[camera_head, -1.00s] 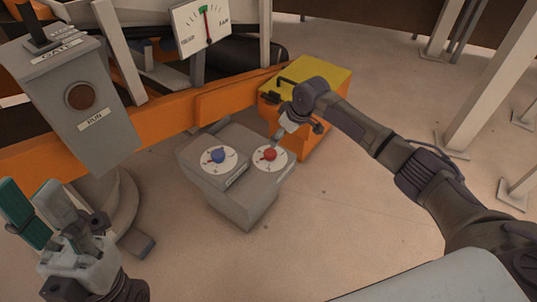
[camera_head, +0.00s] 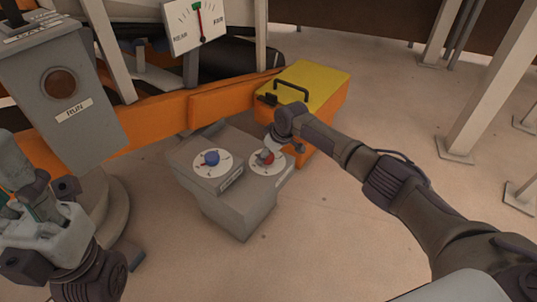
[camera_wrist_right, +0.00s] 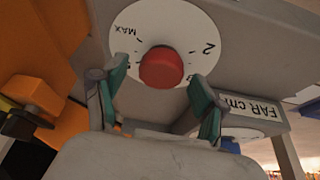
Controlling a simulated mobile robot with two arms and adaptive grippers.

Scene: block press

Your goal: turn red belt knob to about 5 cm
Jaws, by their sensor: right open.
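The red knob (camera_head: 266,157) sits on a white dial (camera_head: 256,168) on the right side of the grey control box (camera_head: 238,212). In the right wrist view the red knob (camera_wrist_right: 161,68) fills the middle, with "2" and "MAX" marked on its dial. My right gripper (camera_wrist_right: 159,80) is open, with one green-padded finger on each side of the knob. Small gaps seem to show between fingers and knob. In the head view my right gripper (camera_head: 272,147) partly hides the dial. My left gripper (camera_head: 22,190) is at the left edge, away from the box; its finger gap is unclear.
A blue knob (camera_head: 211,158) on its own dial is left of the red one. A "FAR cm" label (camera_wrist_right: 247,106) is beside the red dial. A NEAR–FAR gauge (camera_head: 197,22), a RUN box (camera_head: 68,95) and a yellow-topped orange case (camera_head: 311,88) stand around. Floor in front is clear.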

